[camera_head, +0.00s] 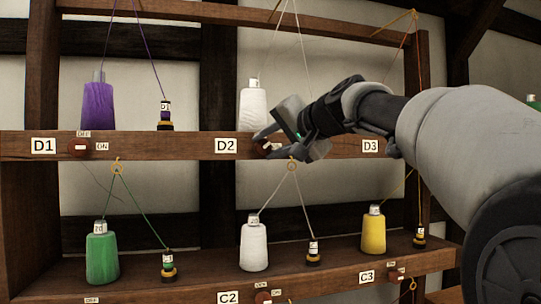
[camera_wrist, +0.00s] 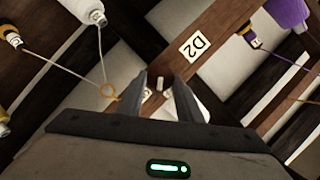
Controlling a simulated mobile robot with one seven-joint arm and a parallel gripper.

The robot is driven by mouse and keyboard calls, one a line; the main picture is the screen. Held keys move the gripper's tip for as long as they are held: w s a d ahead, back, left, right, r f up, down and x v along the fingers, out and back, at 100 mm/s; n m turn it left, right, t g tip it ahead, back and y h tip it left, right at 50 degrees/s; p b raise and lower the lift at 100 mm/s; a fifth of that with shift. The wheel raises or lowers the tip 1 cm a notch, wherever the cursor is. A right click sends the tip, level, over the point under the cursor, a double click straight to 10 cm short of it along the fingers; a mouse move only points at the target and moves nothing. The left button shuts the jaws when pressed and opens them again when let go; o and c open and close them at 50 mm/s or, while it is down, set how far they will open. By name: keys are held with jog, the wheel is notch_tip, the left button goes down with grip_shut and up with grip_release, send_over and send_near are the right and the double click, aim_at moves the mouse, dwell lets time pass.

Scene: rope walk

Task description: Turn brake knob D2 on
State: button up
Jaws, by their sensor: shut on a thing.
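The D2 brake knob (camera_head: 264,146) is a dark red disc with a white mark, on the front of the upper wooden rail just right of the D2 label (camera_head: 227,146). My gripper (camera_head: 268,141) is at that knob, its fingers shut on it and hiding much of it. In the wrist view the two dark fingertips (camera_wrist: 163,88) stand on either side of the knob, and the D2 label (camera_wrist: 195,46) is just beyond them. The OFF and ON tags at D2 are mostly hidden or too small to read, so I cannot tell its setting.
The D1 knob (camera_head: 79,148) is on the same rail to the left. The D3 label (camera_head: 370,146) is to the right, close to my arm. A white spool (camera_head: 253,106) stands above D2. Thin thread hangs from a yellow ring (camera_head: 292,164) just below my gripper.

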jog(key=m+b, duration=0.1)
jog(key=f+m+y+b, duration=0.1)
jog(key=m+b, duration=0.1)
jog(key=shift+d+t+y, duration=0.1)
jog(key=shift+t+y, duration=0.2)
jog(key=shift+m+t+y+b, duration=0.4)
jog(key=shift+m+y+b, duration=0.3)
jog(key=shift+m+b, duration=0.85)
jog(key=shift+r, duration=0.1)
jog(key=o, duration=1)
jog(key=shift+o, duration=0.2)
jog(key=b+v, duration=0.1)
jog(key=v, duration=1.6)
jog(key=shift+s+b, duration=0.2)
jog(key=shift+b, duration=0.15)
